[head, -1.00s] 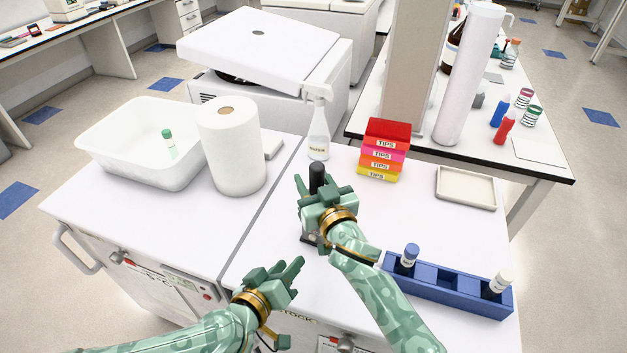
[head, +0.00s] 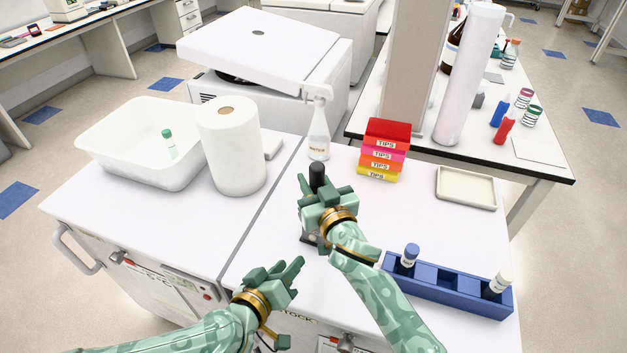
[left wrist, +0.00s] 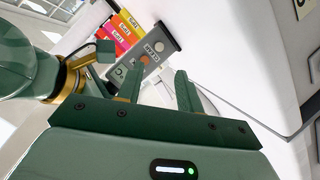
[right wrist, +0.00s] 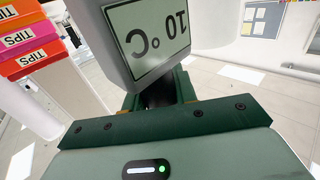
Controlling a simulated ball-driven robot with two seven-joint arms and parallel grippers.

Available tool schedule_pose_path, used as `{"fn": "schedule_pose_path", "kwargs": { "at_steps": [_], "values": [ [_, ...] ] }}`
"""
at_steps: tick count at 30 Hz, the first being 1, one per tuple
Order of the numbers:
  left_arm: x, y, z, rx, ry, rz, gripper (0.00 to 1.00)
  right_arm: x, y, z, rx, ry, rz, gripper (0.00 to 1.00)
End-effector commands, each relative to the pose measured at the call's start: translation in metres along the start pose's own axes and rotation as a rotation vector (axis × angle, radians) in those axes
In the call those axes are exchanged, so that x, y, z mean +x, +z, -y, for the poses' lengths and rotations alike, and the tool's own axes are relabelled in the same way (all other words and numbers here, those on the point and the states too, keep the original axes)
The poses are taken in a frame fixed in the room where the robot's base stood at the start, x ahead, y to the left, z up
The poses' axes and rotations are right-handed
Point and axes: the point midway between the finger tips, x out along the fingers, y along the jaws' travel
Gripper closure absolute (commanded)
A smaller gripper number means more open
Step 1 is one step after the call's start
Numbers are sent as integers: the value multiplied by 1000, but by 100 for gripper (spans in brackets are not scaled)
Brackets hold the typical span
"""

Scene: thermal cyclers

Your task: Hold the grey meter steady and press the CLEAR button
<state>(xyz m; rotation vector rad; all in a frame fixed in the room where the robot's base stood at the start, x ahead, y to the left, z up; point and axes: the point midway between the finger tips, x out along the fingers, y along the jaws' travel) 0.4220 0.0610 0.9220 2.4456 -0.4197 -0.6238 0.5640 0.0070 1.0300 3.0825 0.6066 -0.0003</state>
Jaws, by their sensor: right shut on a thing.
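The grey meter shows in the left wrist view (left wrist: 165,38) with a screen, an orange button, a grey button and a label that reads CLEAR. In the right wrist view the meter (right wrist: 193,14) fills the top, its display reading 10 °C upside down. My right gripper (head: 322,192) is shut on the meter, and the hand hides most of it in the head view. My left gripper (head: 291,270) is open and empty, nearer the front edge and apart from the meter. In the left wrist view one of its fingertips overlaps the picture of the meter near the orange button.
A blue rack (head: 436,292) with capped vials stands right of my right arm. Stacked tip boxes (head: 383,150), a spray bottle (head: 318,135) and a shallow tray (head: 466,188) are behind. A paper roll (head: 232,150) and white tub (head: 110,150) stand left.

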Motion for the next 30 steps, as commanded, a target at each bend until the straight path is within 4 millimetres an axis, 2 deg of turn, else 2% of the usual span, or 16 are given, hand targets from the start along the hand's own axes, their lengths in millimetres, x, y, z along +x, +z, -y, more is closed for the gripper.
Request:
{"fn": "schedule_pose_path", "kwargs": {
  "at_steps": [2, 5, 6, 30],
  "values": [
    [0, 0, 0, 0, 0, 0, 64, 0, 1, 0, 0, 0, 1, 100],
    [0, 0, 0, 0, 0, 0, 89, 0, 1, 0, 0, 0, 1, 100],
    [0, 0, 0, 0, 0, 0, 100, 0, 1, 0, 0, 0, 1, 100],
    [0, 0, 0, 0, 0, 0, 100, 0, 1, 0, 0, 0, 2, 100]
  ]
}}
